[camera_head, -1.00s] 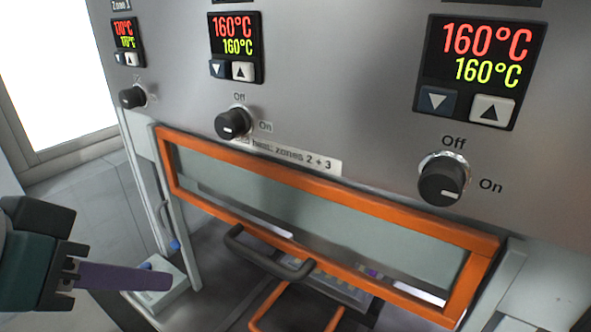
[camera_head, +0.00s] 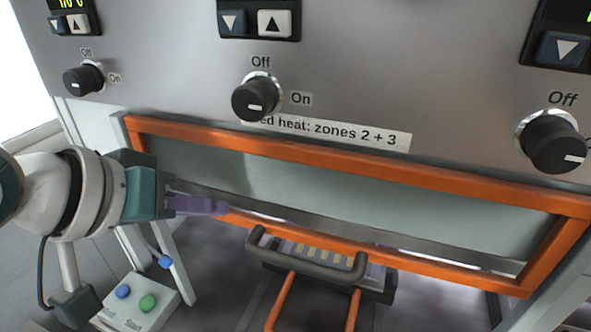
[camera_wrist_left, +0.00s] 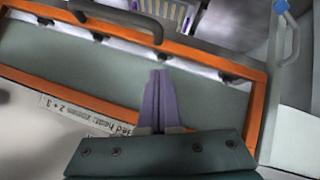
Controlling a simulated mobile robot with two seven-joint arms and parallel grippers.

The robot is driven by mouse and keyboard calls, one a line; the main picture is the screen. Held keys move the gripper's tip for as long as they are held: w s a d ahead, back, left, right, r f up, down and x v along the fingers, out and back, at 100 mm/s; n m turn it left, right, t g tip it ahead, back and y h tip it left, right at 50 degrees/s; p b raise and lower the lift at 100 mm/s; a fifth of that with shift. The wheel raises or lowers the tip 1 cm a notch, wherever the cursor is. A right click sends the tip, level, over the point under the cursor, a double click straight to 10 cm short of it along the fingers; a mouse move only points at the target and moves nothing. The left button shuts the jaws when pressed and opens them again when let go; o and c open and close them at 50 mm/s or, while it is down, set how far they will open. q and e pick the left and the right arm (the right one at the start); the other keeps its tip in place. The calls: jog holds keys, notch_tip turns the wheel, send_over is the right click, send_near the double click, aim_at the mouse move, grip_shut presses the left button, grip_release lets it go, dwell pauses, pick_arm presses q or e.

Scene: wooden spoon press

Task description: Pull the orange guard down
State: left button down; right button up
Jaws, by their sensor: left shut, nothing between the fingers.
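The orange guard (camera_head: 350,168) is a framed clear panel across the press opening, below the control panel. Its dark handle (camera_head: 305,262) is at the lower edge, and it also shows in the left wrist view (camera_wrist_left: 120,22). My left gripper (camera_head: 226,206) has purple fingers, shut and empty, in front of the left part of the guard, left of and above the handle. In the left wrist view the closed fingers (camera_wrist_left: 158,75) lie over the guard's panel, apart from the handle. Whether they touch the panel I cannot tell. My right gripper is not in view.
Black knobs (camera_head: 256,97) stick out from the grey control panel above the guard. A button box (camera_head: 140,305) with blue and green buttons stands at the lower left. An orange-railed tray with light pieces (camera_head: 318,255) lies behind and below the handle.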

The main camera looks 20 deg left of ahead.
pick_arm(q)
jog(key=f, duration=0.1)
jog(key=w+d+f, duration=0.1)
jog(key=f, duration=0.1)
jog(key=w+f, duration=0.1)
jog(key=shift+d+f+p, duration=0.15)
jog(key=shift+d+p, duration=0.1)
jog(key=shift+p, duration=0.1)
jog(key=shift+d+f, duration=0.2)
jog(key=shift+f, duration=0.35)
jog(key=shift+f, duration=0.1)
notch_tip(320, 180, down, 28)
jog(key=b, duration=2.1)
jog(key=shift+s+a, duration=0.15)
jog(key=shift+s, duration=0.1)
